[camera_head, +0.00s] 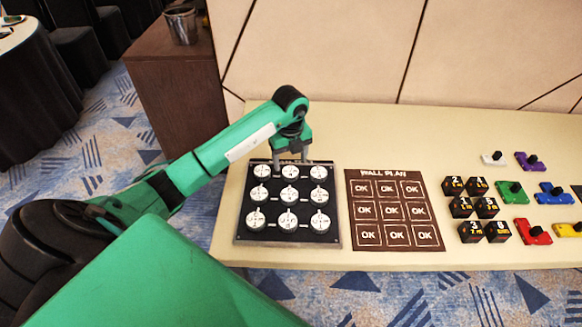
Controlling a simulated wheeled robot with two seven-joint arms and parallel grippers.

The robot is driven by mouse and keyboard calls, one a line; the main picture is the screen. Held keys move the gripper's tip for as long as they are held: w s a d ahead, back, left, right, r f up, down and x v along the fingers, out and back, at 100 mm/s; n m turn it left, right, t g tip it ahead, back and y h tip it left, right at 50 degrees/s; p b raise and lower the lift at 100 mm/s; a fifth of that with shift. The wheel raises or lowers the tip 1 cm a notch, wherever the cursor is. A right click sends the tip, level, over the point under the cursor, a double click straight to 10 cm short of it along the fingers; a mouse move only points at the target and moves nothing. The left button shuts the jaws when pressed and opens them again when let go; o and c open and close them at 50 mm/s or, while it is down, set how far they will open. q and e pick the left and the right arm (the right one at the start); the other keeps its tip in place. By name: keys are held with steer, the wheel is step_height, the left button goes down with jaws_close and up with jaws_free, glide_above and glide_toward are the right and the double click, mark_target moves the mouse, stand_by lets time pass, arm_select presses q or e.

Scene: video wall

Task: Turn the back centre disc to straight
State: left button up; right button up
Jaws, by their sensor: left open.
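A black board (238,236) on the table carries white round discs in three rows of three. The back centre disc (289,173) is in the row farthest from me, and its far part is hidden by my gripper. My left gripper (291,162) is open and points down over the back centre disc, with one finger to each side of it. I cannot tell whether the fingers touch the disc. The mark on that disc is too small to read surely. My right gripper is not in view.
A brown "WALL PLAN" board (398,245) with "OK" squares lies just right of the disc board. Black numbered cubes (470,231) and coloured knobbed blocks (532,232) stand farther right on the table (330,117). A panelled wall rises behind.

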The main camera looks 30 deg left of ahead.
mark_target(291, 172)
arm_select(q)
steer(key=shift+f, duration=2.4)
steer(key=c, duration=1)
